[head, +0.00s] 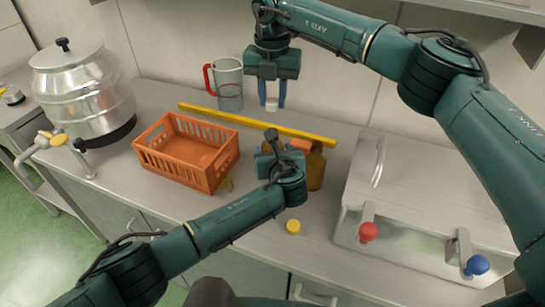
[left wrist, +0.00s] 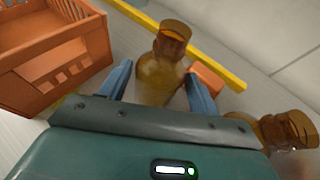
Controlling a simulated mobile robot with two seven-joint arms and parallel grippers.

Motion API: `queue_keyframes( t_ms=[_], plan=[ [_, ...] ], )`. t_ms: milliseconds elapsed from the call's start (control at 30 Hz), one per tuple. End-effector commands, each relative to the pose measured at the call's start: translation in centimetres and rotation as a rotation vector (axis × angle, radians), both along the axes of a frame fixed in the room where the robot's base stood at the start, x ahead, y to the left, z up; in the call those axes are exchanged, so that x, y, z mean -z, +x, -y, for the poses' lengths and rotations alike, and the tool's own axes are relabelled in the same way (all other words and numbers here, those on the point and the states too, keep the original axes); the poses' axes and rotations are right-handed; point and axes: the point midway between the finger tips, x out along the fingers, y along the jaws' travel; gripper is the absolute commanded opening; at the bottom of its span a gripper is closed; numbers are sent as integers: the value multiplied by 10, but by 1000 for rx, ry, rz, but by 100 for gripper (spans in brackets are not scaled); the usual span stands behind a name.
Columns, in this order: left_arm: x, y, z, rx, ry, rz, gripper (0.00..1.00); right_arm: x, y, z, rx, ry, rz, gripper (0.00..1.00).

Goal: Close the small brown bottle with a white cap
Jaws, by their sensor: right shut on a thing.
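My right gripper (head: 271,97) is shut on a white cap (head: 271,105), held above the far part of the counter. A brown bottle with no cap on its neck stands between the fingers of my left gripper (left wrist: 160,85); this brown bottle (left wrist: 163,62) shows best in the left wrist view. The fingers stand on either side of it, with a slight gap at the left one. In the head view my left gripper (head: 270,150) hides most of it. A second brown bottle (head: 315,170) stands just right of my left gripper and also shows in the left wrist view (left wrist: 285,130).
An orange crate (head: 185,152) stands left of my left gripper. A yellow bar (head: 220,116) lies behind the bottles, with an orange block (head: 299,144) near them. A yellow cap (head: 293,227) lies in front. A jug (head: 229,85) stands behind; a metal box (head: 400,190) is right.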

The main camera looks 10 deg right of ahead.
Motion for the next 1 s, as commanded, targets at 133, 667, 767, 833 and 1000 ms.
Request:
queue_keyframes(
  t_ms=[133, 667, 767, 833, 1000],
  plan=[
    [0, 0, 0, 0, 0, 0, 49, 0, 0, 0, 0, 0, 0, 8],
    [0, 0, 0, 0, 0, 0, 12, 1, 0, 0, 0, 0, 0, 8],
    [0, 0, 0, 0, 0, -1, 12, 8, 0, 0, 0, -1, -1, 8],
    [0, 0, 0, 0, 0, -1, 12, 17, 0, 0, 0, -1, -4, 8],
    [0, 0, 0, 0, 0, -1, 12, 42, 0, 0, 0, 1, -4, 8]
  ],
)
